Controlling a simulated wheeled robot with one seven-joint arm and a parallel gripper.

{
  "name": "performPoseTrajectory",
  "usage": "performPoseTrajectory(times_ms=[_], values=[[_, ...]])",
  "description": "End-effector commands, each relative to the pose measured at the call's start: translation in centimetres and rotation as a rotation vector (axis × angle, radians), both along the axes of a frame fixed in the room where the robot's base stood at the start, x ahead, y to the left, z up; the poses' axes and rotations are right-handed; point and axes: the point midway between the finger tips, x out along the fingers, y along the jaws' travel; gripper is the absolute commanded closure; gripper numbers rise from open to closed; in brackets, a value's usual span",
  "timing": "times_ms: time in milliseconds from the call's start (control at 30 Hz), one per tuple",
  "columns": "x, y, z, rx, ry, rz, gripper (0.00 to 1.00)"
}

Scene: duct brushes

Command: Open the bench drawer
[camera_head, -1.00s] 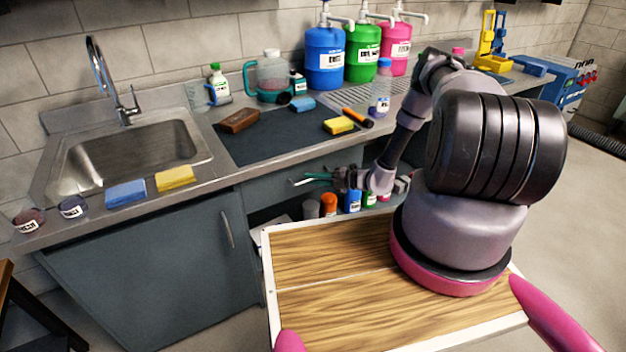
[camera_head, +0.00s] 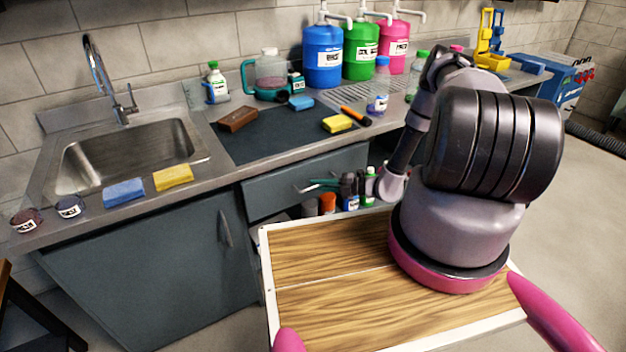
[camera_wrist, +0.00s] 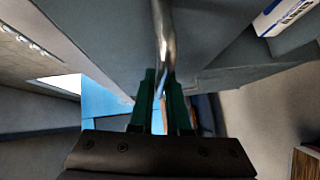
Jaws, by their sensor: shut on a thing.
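The bench drawer (camera_head: 280,190) is a dark grey front under the counter, right of the sink cupboard. Its metal bar handle (camera_wrist: 162,35) runs between my two green fingers in the wrist view. My gripper (camera_wrist: 160,95) is shut on this handle. In the head view, my gripper (camera_head: 318,185) is at the middle of the drawer front, with the handle partly hidden behind it. The drawer front seems to stand slightly forward of the cabinet, but the drawer's inside does not show in the head view.
Several bottles (camera_head: 368,188) stand on an open shelf below the drawer. The cupboard (camera_head: 150,270) is shut on the left. My wooden-topped base is close in front. Sponges, a brick and a marker (camera_head: 355,116) lie on the counter above.

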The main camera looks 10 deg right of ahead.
Motion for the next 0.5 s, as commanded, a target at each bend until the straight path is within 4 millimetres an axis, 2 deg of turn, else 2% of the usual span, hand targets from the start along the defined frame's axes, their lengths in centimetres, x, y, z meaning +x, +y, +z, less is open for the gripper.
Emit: performPoseTrajectory(times_ms=[33, 500], values=[[-1.4, -0.6, -0.1, -0.001, 0.007, -0.002, 1.0], [-13.7, -4.5, -0.1, 0.0, 0.006, -0.004, 1.0]])
